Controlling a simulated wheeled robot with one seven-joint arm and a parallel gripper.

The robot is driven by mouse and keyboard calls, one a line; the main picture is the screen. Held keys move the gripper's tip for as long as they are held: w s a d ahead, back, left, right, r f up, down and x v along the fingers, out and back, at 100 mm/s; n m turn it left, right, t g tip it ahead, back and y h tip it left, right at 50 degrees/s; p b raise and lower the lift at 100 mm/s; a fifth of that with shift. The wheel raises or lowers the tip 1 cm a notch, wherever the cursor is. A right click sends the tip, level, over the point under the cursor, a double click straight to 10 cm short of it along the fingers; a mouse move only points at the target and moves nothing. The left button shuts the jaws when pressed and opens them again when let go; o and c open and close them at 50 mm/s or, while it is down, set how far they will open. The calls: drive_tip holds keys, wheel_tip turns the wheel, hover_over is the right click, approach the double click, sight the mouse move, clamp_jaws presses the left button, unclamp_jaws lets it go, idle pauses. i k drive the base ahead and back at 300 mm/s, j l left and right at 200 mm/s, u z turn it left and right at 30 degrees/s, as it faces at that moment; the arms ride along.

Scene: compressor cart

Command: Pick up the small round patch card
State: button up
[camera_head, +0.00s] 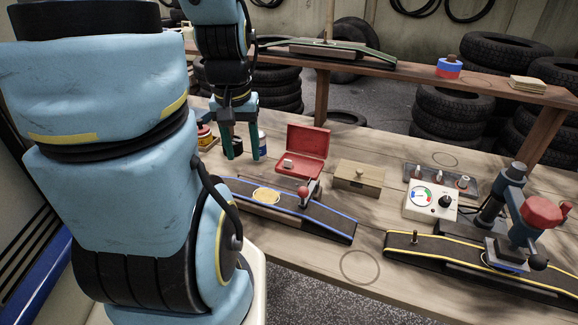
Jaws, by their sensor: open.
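A small round tan disc (265,195), which looks like the round patch card, lies flat on the blue-edged dark ramp (325,222) at the table's left front. My gripper (243,155) is open, pointing down, with its two teal fingers apart. It is behind the disc and a little to its left in the picture, above the back left of the table. I see nothing held between the fingers, though small tins stand behind them. The exact height of the fingertips cannot be told.
An open red case (306,152) and a wooden box (359,178) stand behind the ramp. A gauge box (430,200), a red-topped press (515,220) and a yellow-edged ramp (480,268) fill the right. Bare wood (330,278) lies in front.

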sight(288, 165)
drive_tip(key=k+l+u, duration=0.1)
drive_tip(key=l+u, duration=0.3)
drive_tip(key=k+l+u, duration=0.1)
drive_tip(key=u, duration=0.3)
drive_tip(key=k+l+u, duration=0.15)
drive_tip(key=u, duration=0.2)
drive_tip(key=l, duration=0.1)
